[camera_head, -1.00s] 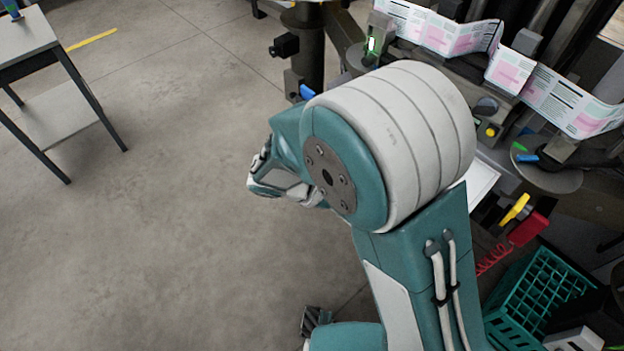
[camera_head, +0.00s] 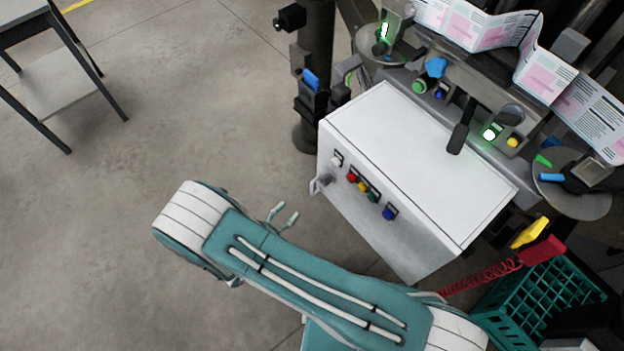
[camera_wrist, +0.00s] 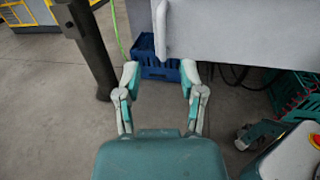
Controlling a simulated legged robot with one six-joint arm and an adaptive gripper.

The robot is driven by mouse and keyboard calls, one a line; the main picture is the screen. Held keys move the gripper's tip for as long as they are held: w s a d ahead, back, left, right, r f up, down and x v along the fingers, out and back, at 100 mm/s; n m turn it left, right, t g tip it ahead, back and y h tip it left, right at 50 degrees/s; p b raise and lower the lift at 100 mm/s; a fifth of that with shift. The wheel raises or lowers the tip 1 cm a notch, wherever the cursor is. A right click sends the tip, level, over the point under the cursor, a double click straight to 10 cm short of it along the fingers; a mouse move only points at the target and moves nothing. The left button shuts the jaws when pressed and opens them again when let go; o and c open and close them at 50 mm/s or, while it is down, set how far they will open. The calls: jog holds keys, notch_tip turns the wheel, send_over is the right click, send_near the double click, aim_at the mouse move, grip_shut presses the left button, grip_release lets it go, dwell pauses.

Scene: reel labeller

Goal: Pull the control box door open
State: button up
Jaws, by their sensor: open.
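The control box (camera_head: 425,150) is a white cabinet with a pale flat top. Its front door (camera_head: 410,235) carries a row of coloured buttons and looks shut. A small handle (camera_head: 322,183) sticks out at the door's left edge; it shows in the wrist view as a pale bar (camera_wrist: 160,30) at the left end of the grey panel (camera_wrist: 240,35). My gripper (camera_head: 287,211) is open and empty, in front of and below-left of the handle. In the wrist view my gripper (camera_wrist: 159,70) has its fingers spread, with the handle beyond and above the gap, not touching.
A dark post (camera_head: 315,90) stands just left of the box. A green crate (camera_head: 540,300) and red coiled cable (camera_head: 485,275) are at lower right. A blue crate (camera_wrist: 155,65) lies on the floor behind. Floor to the left is clear up to a side table (camera_head: 60,80).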

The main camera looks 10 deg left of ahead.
aim_at(312, 193)
jog(key=x, duration=1)
jog(key=shift+w+d, duration=0.1)
jog(key=shift+w, duration=0.1)
grip_shut()
